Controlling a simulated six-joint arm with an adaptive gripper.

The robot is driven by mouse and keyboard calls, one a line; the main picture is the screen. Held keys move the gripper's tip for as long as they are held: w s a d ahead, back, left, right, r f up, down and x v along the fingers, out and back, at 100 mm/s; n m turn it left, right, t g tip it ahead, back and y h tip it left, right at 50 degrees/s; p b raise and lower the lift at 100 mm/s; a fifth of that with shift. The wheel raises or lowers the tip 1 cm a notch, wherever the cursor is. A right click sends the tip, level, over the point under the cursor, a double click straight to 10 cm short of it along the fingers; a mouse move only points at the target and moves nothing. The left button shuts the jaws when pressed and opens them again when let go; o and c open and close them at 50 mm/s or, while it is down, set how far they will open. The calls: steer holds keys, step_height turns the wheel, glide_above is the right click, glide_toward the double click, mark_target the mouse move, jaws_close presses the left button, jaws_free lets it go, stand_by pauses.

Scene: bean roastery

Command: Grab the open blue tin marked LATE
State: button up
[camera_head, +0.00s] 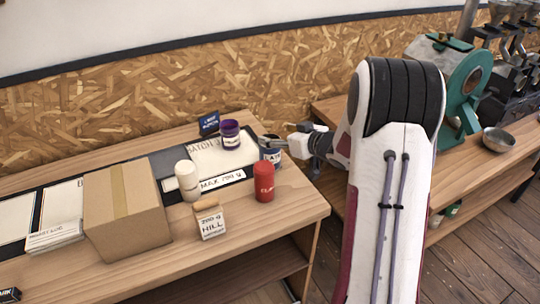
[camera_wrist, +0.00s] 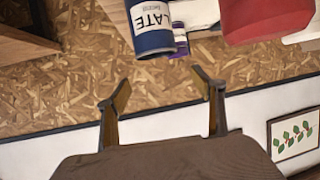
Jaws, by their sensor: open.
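The blue tin marked LATE (camera_wrist: 152,38) has a white label with dark letters and shows at the top of the wrist view, cut off by the edge. In the head view the tin (camera_head: 271,158) stands near the right edge of the table, partly hidden behind my gripper (camera_head: 272,143). In the wrist view my gripper (camera_wrist: 161,90) has its fingers spread with nothing between them. The tin lies beyond the fingertips there, with a visible gap. Whether the tin is open cannot be made out.
A purple tin (camera_head: 231,136) stands left of the blue tin, and a red canister (camera_head: 264,184) stands in front. A cream canister (camera_head: 187,180), a HILL pack (camera_head: 210,225) and a cardboard box (camera_head: 124,208) are further left. The chipboard wall (camera_head: 200,95) is behind.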

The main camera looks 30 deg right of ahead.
mark_target(276, 151)
steer(key=shift+f, duration=2.9)
steer(key=shift+f, duration=0.5)
steer(key=shift+x, duration=2.55)
steer(key=shift+f, duration=0.1)
steer(key=shift+c, duration=0.4)
steer(key=c, duration=1.2)
